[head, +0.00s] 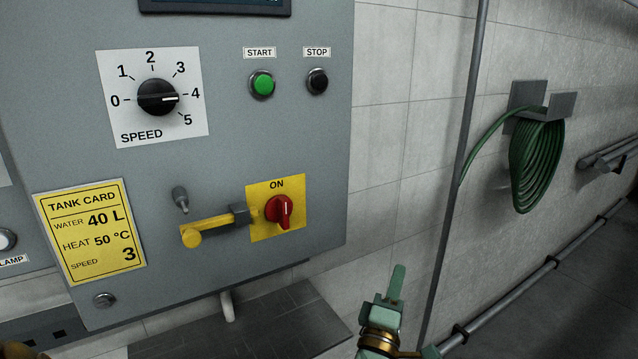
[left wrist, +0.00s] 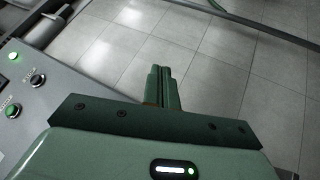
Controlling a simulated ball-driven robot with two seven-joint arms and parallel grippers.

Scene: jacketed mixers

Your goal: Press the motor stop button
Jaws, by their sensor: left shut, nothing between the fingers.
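The stop button (head: 317,81) is a black round button in a metal ring under a STOP label, at the upper right of the grey control panel (head: 230,150). The green start button (head: 262,84) is just left of it. In the left wrist view a dark button (left wrist: 37,80) and a green one (left wrist: 13,110) show at the left edge. My left gripper (head: 397,282) is low and right of the panel in the head view, well below the stop button and apart from it. Its green fingers (left wrist: 160,85) are shut and empty. My right gripper is not in view.
The panel also bears a speed knob (head: 157,97) pointing near 4, a red switch (head: 279,210) at ON with a yellow latch (head: 207,230) beside it, and a tank card (head: 90,232). A vertical pipe (head: 462,150) and a coiled green hose (head: 537,165) are to the right.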

